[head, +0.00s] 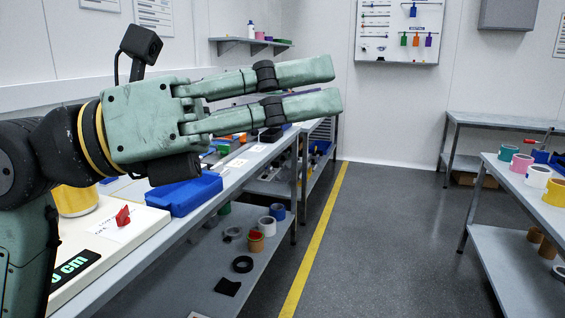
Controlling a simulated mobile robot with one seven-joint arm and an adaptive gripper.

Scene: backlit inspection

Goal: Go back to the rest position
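My gripper (336,86) is raised in the upper middle of the head view, pointing right. It is green with two long fingers and black joints. The fingers lie roughly parallel with a narrow gap between them, and nothing shows in the gap. It is above the left workbench (253,165) and apart from it. My arm comes in from the left edge and hides part of the bench and wall behind it.
On the left bench are a blue case (185,193), a small red piece (123,215) and a yellow cylinder (75,201). Tape rolls lie on its lower shelf. A right bench (503,173) holds more rolls. The floor (385,235) between them is clear, with a yellow line (312,245).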

